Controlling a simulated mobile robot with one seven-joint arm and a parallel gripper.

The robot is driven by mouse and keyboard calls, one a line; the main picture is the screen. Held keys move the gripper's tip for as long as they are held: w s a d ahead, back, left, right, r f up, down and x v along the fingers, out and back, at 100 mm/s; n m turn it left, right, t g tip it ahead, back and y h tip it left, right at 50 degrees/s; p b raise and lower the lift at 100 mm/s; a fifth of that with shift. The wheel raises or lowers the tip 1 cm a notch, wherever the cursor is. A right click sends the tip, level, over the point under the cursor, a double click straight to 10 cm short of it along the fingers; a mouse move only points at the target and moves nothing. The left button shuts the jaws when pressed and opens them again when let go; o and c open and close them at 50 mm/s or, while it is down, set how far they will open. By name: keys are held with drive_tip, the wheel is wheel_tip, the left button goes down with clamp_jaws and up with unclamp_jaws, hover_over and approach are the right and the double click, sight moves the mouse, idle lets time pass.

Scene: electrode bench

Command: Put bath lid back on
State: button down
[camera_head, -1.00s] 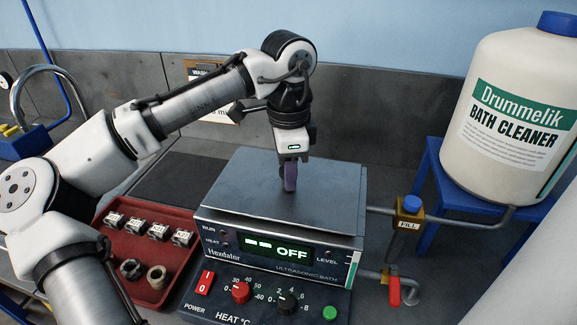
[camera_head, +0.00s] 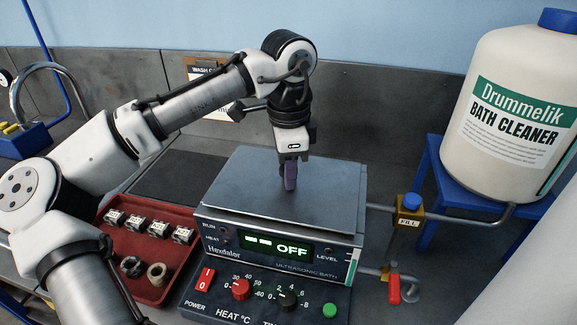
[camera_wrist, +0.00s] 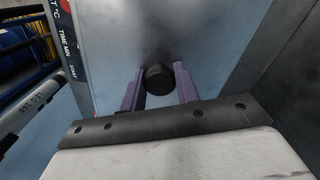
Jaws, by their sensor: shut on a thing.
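The grey metal bath lid (camera_head: 332,188) lies flat over the top of the ultrasonic bath (camera_head: 213,238) in the head view. I cannot tell whether its edges are fully seated. My gripper (camera_head: 290,184) points straight down at the middle of the lid. In the wrist view, its purple fingers stand on both sides of the round black knob (camera_wrist: 158,80) and are shut on it. The lid's surface (camera_wrist: 110,45) fills the area behind the knob. In the head view the fingers hide the knob. The bath's display reads OFF.
A red tray (camera_head: 150,292) with metal blocks and rings stands left of the bath. A cleaner bottle (camera_head: 510,90) sits on a blue stand (camera_head: 432,185) at right. The fill valve (camera_head: 408,218) and red-handled tap (camera_head: 394,290) stick out on the bath's right.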

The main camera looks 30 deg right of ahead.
drive_tip(key=shift+f, duration=0.35)
idle(0.3)
drive_tip(key=shift+c, duration=2.4)
unclamp_jaws()
wheel_tip(320, 180, up, 5)
drive_tip(key=p, duration=0.5)
drive_tip(key=shift+r, duration=1)
